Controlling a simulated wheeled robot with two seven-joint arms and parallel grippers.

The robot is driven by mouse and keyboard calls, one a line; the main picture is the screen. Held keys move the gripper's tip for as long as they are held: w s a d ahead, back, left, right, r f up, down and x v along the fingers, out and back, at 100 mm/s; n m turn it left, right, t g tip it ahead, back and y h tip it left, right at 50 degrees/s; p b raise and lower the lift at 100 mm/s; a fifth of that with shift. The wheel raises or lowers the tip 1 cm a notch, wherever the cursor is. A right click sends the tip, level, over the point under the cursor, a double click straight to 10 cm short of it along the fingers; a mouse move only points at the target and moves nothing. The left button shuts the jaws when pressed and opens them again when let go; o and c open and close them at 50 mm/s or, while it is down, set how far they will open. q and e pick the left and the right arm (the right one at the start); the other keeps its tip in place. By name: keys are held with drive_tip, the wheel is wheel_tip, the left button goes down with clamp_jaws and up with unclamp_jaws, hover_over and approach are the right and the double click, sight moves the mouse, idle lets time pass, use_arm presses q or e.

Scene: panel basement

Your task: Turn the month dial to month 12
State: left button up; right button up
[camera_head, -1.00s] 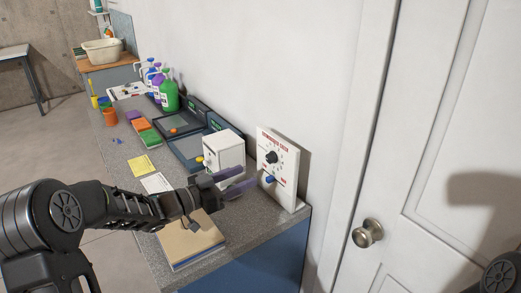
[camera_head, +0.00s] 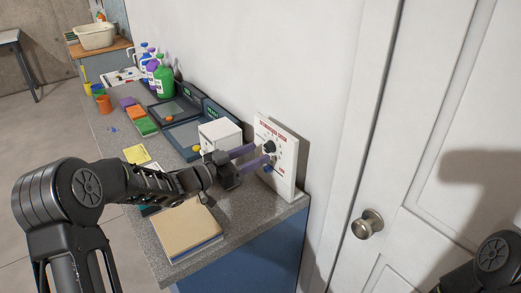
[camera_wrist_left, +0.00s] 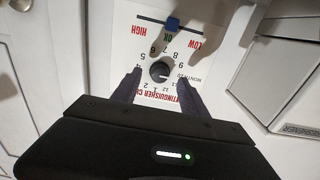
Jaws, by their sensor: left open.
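The white check panel (camera_head: 287,160) leans against the wall at the near end of the counter. Its black month dial (camera_head: 269,147) has numbers around it and shows in the left wrist view (camera_wrist_left: 160,71), where the panel appears upside down. A pale mark on the dial is too small to read surely. My left gripper (camera_head: 260,154) is open, with its two purple-grey fingers at the panel on either side of the dial. I cannot tell if they touch it. My right gripper is out of view.
A blue slider knob (camera_head: 267,168) sits below the dial, by LOW, OK and HIGH lettering. A white box (camera_head: 220,136) stands close beside my left fingers. A tan book (camera_head: 187,228) lies in front on the counter. A door with a round knob (camera_head: 367,224) is at right.

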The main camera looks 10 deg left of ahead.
sight(269, 148)
use_arm(q)
drive_tip(key=shift+x, duration=1.25)
clamp_jaws()
